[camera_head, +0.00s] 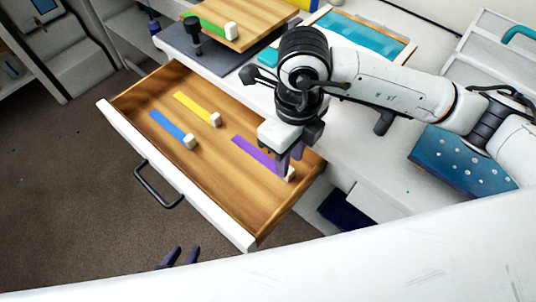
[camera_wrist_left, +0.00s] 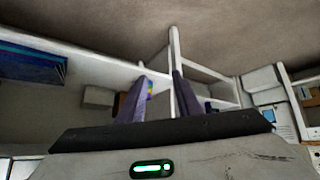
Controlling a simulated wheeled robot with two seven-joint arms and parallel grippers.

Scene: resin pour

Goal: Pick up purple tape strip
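The purple tape strip (camera_head: 256,154) lies in the open wooden drawer, with a white block (camera_head: 291,174) at its near right end. My right gripper (camera_head: 288,163) points down at that end, its purple fingers beside or just above the block. They partly hide the strip's end, and I cannot tell whether they touch or grip it. My left gripper (camera_head: 181,257) is low at the bottom edge of the head view, outside the drawer. Its fingers stand apart and empty in the left wrist view (camera_wrist_left: 158,97).
A yellow strip (camera_head: 193,106) and a blue strip (camera_head: 169,126), each with a white block, lie left of the purple one. The drawer's white front (camera_head: 170,175) has a dark handle (camera_head: 157,187). A green strip (camera_head: 204,23) lies on a wooden board above.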

